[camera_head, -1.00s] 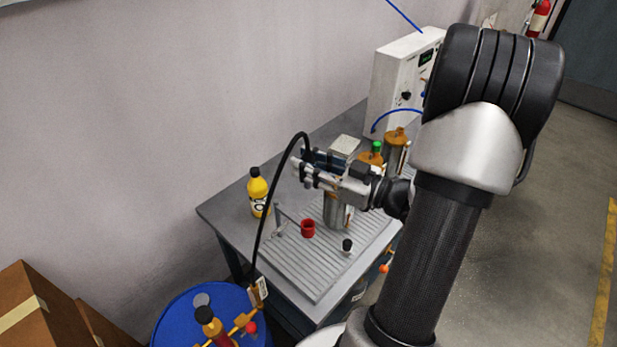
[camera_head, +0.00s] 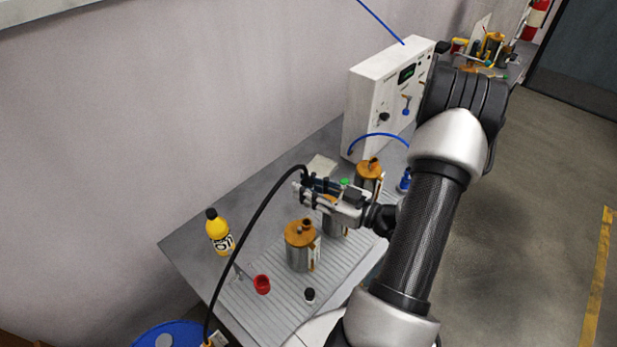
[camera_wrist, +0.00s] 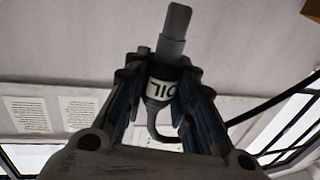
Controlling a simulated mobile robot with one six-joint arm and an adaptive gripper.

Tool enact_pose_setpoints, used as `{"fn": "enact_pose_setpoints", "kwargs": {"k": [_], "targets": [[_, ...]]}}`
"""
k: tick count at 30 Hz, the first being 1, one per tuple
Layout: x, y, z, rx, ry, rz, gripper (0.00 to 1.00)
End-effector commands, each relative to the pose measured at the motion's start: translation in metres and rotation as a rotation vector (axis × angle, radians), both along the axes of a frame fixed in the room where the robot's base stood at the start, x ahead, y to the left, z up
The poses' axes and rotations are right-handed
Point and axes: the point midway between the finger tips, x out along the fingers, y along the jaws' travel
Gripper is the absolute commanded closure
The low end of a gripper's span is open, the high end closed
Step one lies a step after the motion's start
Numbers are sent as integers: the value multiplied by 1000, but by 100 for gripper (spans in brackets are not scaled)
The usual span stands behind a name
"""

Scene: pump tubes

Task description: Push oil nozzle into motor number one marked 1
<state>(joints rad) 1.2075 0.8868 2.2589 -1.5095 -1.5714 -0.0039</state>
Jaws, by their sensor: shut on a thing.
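My gripper (camera_head: 306,191) is shut on the oil nozzle. In the wrist view the nozzle (camera_wrist: 163,88) is a dark grey body with a white label reading OIL, with its lighter tip pointing up in the picture. In the head view the gripper hangs over the bench, in front of a middle motor (camera_head: 333,222) that it partly hides. A grey motor with an orange cap (camera_head: 300,247) stands nearer, and another (camera_head: 368,178) stands farther back. I cannot read any number on the motors. The nozzle tip is not clearly seen against a motor.
A black hose (camera_head: 247,225) runs from the nozzle down to the blue drum (camera_head: 170,336). A yellow bottle (camera_head: 219,235), a red cup (camera_head: 262,284) and a small black-topped item (camera_head: 309,296) stand on the bench (camera_head: 200,242). A white control box (camera_head: 372,100) stands at the back.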

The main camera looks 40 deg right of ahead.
Motion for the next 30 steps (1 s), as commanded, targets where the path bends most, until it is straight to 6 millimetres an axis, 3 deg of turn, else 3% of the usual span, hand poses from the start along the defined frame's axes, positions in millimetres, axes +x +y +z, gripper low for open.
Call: {"fn": "enact_pose_setpoints", "kwargs": {"k": [14,30], "targets": [[0,0,-4,0,0,0,100],[0,0,-51,1,0,0,100]]}}
